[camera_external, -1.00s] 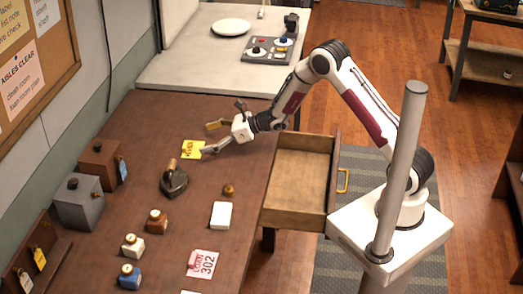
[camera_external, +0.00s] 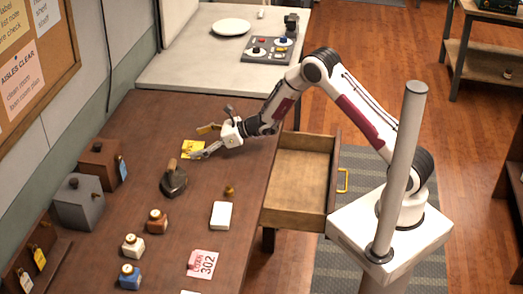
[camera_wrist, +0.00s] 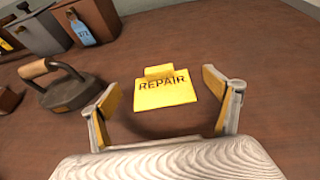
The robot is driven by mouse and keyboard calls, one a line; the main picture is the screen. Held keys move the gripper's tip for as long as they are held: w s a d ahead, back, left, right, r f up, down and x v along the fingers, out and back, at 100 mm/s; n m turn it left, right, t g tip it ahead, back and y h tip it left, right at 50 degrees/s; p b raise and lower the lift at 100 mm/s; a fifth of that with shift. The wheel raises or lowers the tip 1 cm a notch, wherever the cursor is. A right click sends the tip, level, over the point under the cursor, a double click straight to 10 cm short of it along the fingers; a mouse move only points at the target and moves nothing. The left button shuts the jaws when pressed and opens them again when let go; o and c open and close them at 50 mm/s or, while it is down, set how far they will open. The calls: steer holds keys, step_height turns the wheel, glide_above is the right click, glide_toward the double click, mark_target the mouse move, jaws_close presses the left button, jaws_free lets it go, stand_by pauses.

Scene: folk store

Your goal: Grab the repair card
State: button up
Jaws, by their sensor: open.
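The repair card is a yellow card with REPAIR printed on it. In the wrist view the repair card (camera_wrist: 165,91) lies on the brown table just beyond and between my fingertips. In the external view the repair card (camera_external: 193,148) shows behind the iron, partly hidden by my fingers. My gripper (camera_external: 203,141) is open and low over the table near the card. In the wrist view my gripper (camera_wrist: 163,97) has one finger on each side, with a gap between each finger and the card.
A dark flat iron (camera_external: 174,180) stands close to the card, left of my left finger in the wrist view (camera_wrist: 62,86). Boxes with tags (camera_external: 78,203) stand by the wall. An open drawer (camera_external: 300,182) juts out below my arm. Table around the card's far side is clear.

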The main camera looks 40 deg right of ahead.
steer(key=shift+x, duration=1.45)
steer(key=shift+c, duration=0.4)
steer(key=shift+s+f, duration=0.1)
steer(key=shift+f, duration=0.05)
steer(key=c, duration=1.8)
